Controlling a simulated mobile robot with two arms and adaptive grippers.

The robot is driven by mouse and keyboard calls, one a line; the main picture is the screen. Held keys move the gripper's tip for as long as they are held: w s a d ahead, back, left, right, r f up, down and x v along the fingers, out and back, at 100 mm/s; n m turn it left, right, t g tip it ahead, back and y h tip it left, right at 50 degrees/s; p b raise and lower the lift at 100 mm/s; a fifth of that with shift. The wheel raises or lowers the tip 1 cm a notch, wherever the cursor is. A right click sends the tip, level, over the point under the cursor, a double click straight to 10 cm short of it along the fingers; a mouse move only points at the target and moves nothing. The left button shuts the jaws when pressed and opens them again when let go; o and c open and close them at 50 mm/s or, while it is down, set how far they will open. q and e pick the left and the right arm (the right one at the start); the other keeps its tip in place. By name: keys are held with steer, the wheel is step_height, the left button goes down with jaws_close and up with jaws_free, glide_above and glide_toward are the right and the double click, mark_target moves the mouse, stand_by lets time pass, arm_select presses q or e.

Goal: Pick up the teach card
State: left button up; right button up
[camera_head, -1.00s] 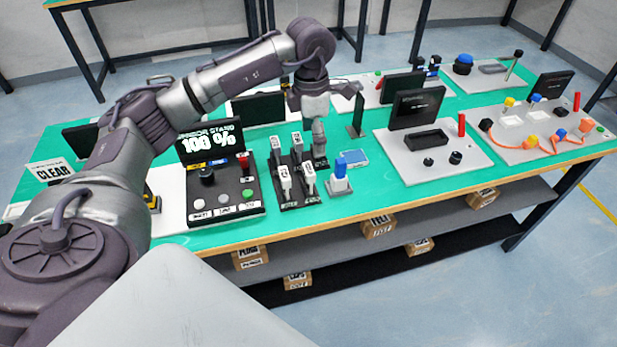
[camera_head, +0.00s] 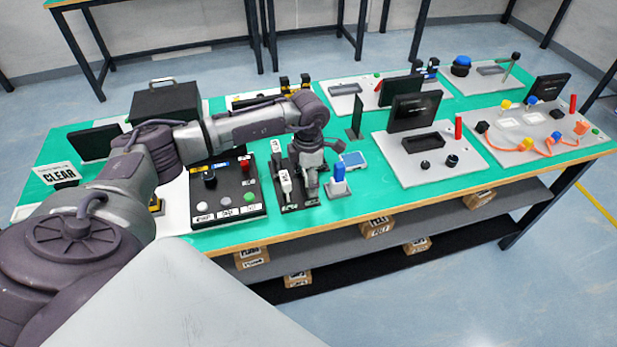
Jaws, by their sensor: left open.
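A black rack (camera_head: 293,206) near the table's front edge holds upright white cards with small dark labels. One card (camera_head: 286,183) stands at its front left and another card (camera_head: 276,148) behind it. The labels are too small to read, so I cannot tell which is the teach card. My left gripper (camera_head: 311,190) is open and points down over the rack's right side, at the front-right card's place. It hides most of that card and the rack's back right. I cannot tell whether its fingers touch the card. My right gripper is not in view.
A black button panel (camera_head: 232,212) stands left of the rack. A blue-topped block (camera_head: 339,180) stands close on the right, with a blue-and-white flat item (camera_head: 353,159) behind it. A grey station with a screen (camera_head: 415,112) is farther right. Green table top shows between them.

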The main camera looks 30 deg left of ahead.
arm_select(q)
steer(key=shift+f, duration=0.35)
steer(key=c, duration=1.2)
steer(key=shift+r, duration=0.1)
